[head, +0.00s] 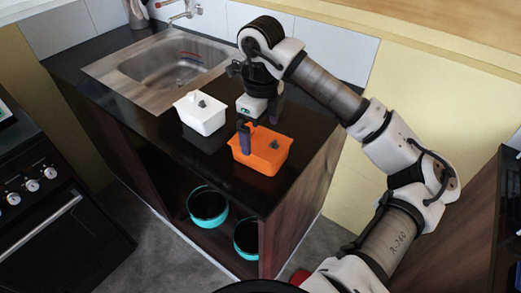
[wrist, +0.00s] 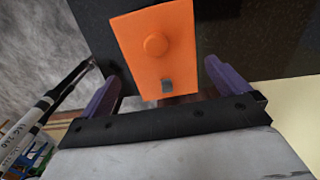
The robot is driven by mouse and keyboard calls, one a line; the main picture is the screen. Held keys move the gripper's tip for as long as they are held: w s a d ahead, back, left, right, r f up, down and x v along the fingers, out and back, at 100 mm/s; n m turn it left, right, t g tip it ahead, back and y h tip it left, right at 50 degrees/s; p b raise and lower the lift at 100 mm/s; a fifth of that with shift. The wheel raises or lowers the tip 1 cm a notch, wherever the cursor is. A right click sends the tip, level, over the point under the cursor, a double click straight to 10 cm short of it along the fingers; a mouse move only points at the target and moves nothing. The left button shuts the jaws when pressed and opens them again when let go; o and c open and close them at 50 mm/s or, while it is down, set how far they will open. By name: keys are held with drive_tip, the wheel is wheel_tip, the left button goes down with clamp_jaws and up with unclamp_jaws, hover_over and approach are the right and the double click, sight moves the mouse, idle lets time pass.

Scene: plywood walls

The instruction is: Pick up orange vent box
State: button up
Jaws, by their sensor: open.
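The orange vent box (head: 262,155) sits on the dark countertop near its front right corner, with a small grey piece on its top. In the wrist view the orange vent box (wrist: 160,55) shows a round knob and a grey tab, and its near end lies between my two purple fingers. My gripper (head: 261,118) is open and points down at the box. In the wrist view my gripper (wrist: 160,85) has a finger on each side of the box with gaps between. I cannot tell how far down the fingers reach.
A white box (head: 201,114) stands to the left on the black countertop (head: 160,148), by the sink (head: 175,68). Two teal pots (head: 208,205) are on the shelf below. A stove (head: 40,200) is at the left. A pale wall stands behind the counter.

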sight(261, 141)
drive_tip(key=shift+w+f+p, duration=0.15)
drive_tip(key=shift+f+p, duration=1.05)
drive_tip(key=shift+f, duration=1.65)
drive_tip(key=shift+c, duration=0.3)
drive_tip(key=c, duration=1)
